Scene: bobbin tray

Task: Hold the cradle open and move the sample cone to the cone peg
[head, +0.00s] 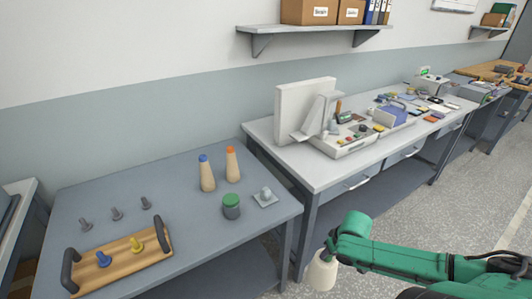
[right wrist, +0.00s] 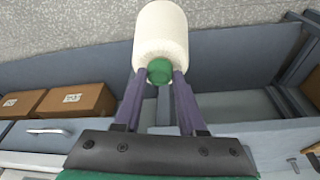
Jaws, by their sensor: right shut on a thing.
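My right gripper (head: 328,252) is shut on a cream-white cone (head: 321,273), held out past the front edge of the tables, over the floor. In the right wrist view the purple fingers (right wrist: 160,78) grip the cone (right wrist: 160,35) at its narrow end, where a green tip shows. A small pale square plate with a grey knob (head: 265,195) sits on the near table; I cannot tell whether it is the cone peg. I cannot tell which thing is the cradle; a white upright panel (head: 302,108) with a bent bracket stands on the farther table. My left gripper is not in view.
On the blue-grey table (head: 165,200) are a wooden tray (head: 122,258) with dark handles, several grey pegs (head: 116,214), a blue-topped cone (head: 207,175), an orange-topped cone (head: 232,165) and a green-lidded jar (head: 231,207). The farther table (head: 310,170) is cluttered.

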